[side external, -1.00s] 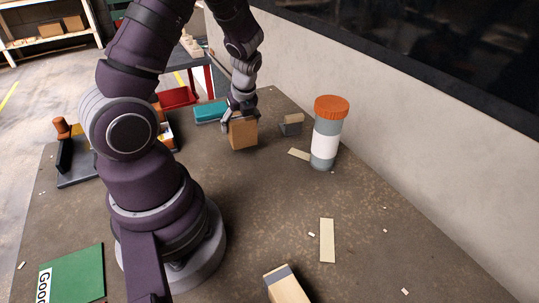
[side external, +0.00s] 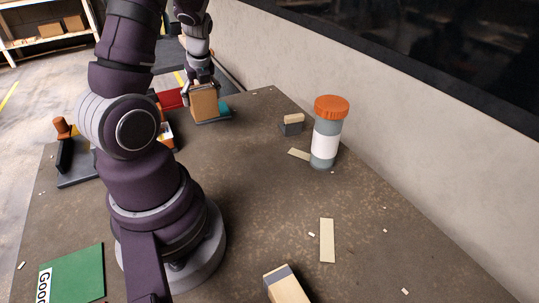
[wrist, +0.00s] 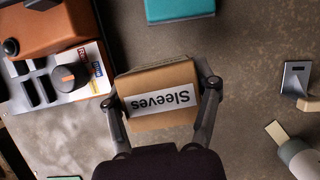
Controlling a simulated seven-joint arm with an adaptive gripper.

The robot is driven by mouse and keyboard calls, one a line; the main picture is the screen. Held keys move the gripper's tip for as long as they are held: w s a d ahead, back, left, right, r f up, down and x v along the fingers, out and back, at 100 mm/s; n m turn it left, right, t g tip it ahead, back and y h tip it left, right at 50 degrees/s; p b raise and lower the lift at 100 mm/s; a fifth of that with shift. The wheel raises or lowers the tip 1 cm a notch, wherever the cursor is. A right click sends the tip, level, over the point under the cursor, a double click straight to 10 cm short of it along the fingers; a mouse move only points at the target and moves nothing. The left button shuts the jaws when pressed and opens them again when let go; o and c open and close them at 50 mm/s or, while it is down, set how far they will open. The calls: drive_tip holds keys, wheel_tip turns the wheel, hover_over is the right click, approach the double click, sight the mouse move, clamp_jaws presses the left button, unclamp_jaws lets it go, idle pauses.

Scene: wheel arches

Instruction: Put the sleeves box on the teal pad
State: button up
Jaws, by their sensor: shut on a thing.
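The sleeves box (side external: 204,103) is a brown cardboard box with a white label reading "Sleeves", which shows in the wrist view (wrist: 158,97). My gripper (side external: 201,83) is shut on it, with one finger on each side of the box in the wrist view (wrist: 162,90). The teal pad (side external: 223,106) is mostly hidden behind the box in the side view. In the wrist view the pad (wrist: 180,9) is at the top edge, partly cut off, and the box is apart from it in the picture.
An orange-brown device with a black knob (wrist: 72,76) lies left of the box in the wrist view. An orange-capped bottle (side external: 326,132) and a small grey block with a tan top (side external: 292,124) stand to the right.

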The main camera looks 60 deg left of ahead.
hover_over(225, 113)
drive_tip(key=s+a, duration=0.1)
drive_tip(key=s, duration=0.2)
drive_tip(key=shift+f, duration=0.45)
drive_tip(key=shift+a+f, duration=0.1)
drive_tip(key=shift+f, duration=1.6)
drive_tip(key=o, duration=1.2)
drive_tip(key=shift+f, duration=0.1)
drive_tip(key=shift+c, duration=0.2)
